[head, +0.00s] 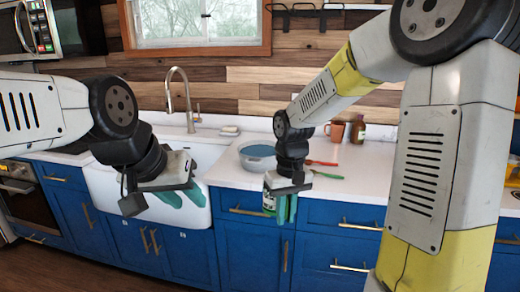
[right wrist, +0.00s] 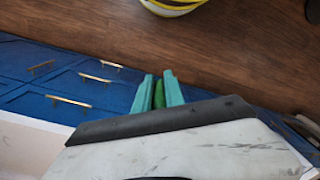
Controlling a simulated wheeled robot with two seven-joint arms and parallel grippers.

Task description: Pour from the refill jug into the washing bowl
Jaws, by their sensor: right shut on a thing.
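The washing bowl (head: 257,151) is a round grey bowl with blue inside, standing on the white counter right of the sink. My right gripper (head: 286,210) is in front of the counter edge, lower than the bowl and a little right of it. It is shut on a green part, seen between its teal fingers in the right wrist view (right wrist: 159,94). A white and green thing, seemingly the refill jug (head: 269,202), shows beside those fingers, mostly hidden by the gripper. My left gripper (head: 182,196) is in front of the sink, empty, its teal fingers apart.
The white sink (head: 106,190) with a tall tap (head: 188,100) is left of the bowl. A red-handled tool (head: 322,163) and a green one (head: 328,175) lie right of the bowl. An orange-brown mug (head: 336,131) and a brown bottle (head: 358,130) stand farther back.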

